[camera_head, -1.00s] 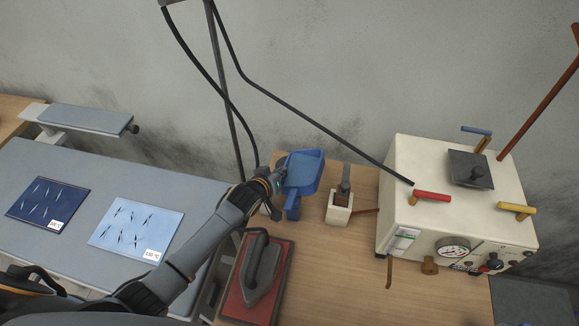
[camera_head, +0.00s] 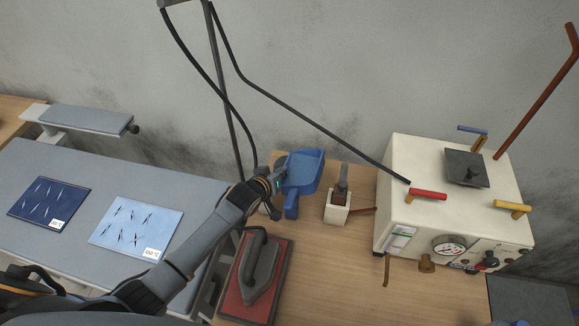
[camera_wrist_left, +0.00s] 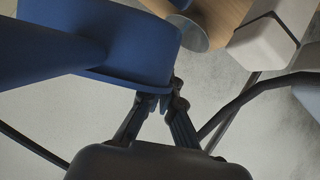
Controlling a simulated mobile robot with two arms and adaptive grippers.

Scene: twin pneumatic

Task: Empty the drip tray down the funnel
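A blue scoop-shaped tray (camera_head: 303,172) with a stubby handle, which I take for the drip tray, is at the back of the wooden table, its hollow facing up. My left gripper (camera_head: 278,181) is at its left side. In the left wrist view the fingers (camera_wrist_left: 165,98) come together at the rim of the blue tray (camera_wrist_left: 110,45) and appear closed on it. I cannot see whether the tray holds liquid. A grey round-ended cylinder (camera_wrist_left: 195,33) shows behind it in that view; I cannot identify a funnel for certain. My right gripper is not in view.
A cream boiler (camera_head: 400,190) with a gauge, coloured handles and a dark square plate (camera_head: 466,168) stands right. A small white box (camera_head: 337,213) is beside the tray. An iron rests on a red pad (camera_head: 236,300) in front. Hoses hang behind.

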